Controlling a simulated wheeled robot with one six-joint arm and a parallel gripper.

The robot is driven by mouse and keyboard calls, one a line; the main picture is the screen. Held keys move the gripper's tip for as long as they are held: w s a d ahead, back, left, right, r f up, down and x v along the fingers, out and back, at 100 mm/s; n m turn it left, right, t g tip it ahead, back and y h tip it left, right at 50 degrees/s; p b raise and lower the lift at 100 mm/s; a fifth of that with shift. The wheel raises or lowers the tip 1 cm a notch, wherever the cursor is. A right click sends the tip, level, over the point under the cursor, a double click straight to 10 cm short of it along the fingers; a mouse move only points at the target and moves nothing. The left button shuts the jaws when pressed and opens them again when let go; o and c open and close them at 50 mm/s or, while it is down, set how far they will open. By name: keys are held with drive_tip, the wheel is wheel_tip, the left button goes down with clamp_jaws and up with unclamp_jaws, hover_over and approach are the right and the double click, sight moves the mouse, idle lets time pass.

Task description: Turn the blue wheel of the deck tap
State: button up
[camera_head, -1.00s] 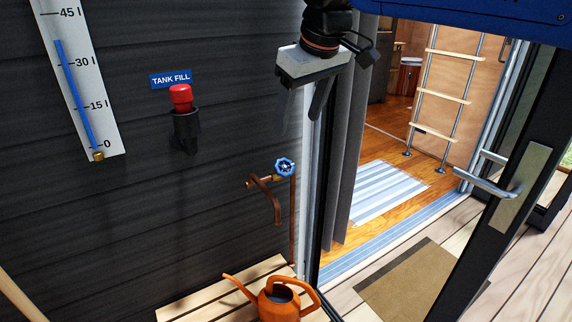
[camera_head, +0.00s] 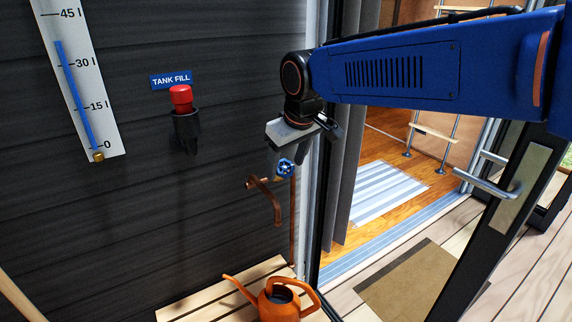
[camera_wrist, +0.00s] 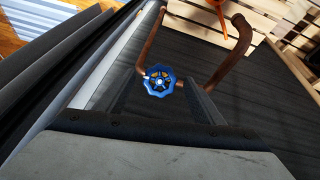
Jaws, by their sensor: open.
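The blue wheel (camera_head: 285,168) sits on the copper deck tap (camera_head: 265,193) on the dark plank wall, left of the door frame. My gripper (camera_head: 292,160) is open just above the wheel in the head view, its fingers pointing down toward it. In the wrist view the wheel (camera_wrist: 159,81) shows between the two dark fingers, a little beyond them. Nothing is in the fingers. I cannot tell whether a finger touches the wheel. The tap's copper pipes (camera_wrist: 232,45) run away from it in the wrist view.
An orange watering can (camera_head: 278,300) stands on a slatted wooden bench (camera_head: 190,305) below the tap. A red-topped tank fill fitting (camera_head: 183,115) and a level gauge (camera_head: 72,85) are on the wall to the left. The door frame (camera_head: 325,200) and grey curtain (camera_head: 352,150) are close on the right.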

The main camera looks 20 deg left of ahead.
drive_tip(key=shift+w+a+f, duration=0.1)
drive_tip(key=shift+f, duration=0.2)
drive_tip(key=shift+c, duration=0.6)
drive_tip(key=c, duration=0.9)
drive_tip(key=shift+n+t, duration=0.5)
drive_tip(key=shift+n, duration=1.4)
drive_tip(key=o, duration=1)
drive_tip(key=shift+r, duration=0.1)
drive_tip(key=v, duration=1.7)
drive_tip(key=shift+a+r, duration=0.2)
drive_tip(key=shift+a, duration=0.05)
